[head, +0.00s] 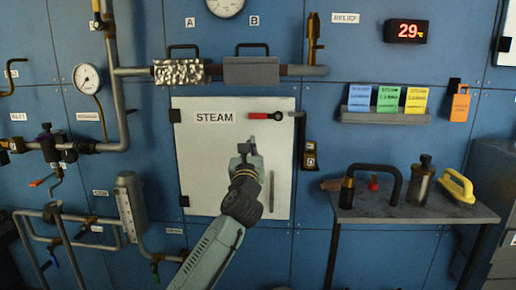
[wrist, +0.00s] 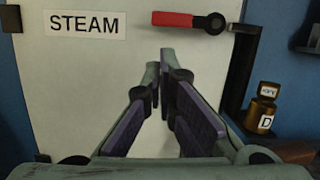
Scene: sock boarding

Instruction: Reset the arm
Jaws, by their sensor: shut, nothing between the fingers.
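My arm (head: 215,240) reaches up from the bottom of the head view toward the white cabinet door labelled STEAM (head: 200,170). My gripper (head: 248,146) is in front of the door, below a lever with a red handle (head: 264,116). In the wrist view the fingers (wrist: 158,65) come close together at the tips, with nothing seen between them. The red handle (wrist: 172,19) lies just above the fingertips in that view, and I cannot tell the depth between them. The STEAM label (wrist: 84,25) is to the left. The door appears closed.
A side table (head: 405,213) at the right holds a black hooked handle (head: 392,172), a metal bottle (head: 421,183) and a yellow-handled tool (head: 457,185). Pipes (head: 120,100) and a gauge (head: 87,78) crowd the left wall.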

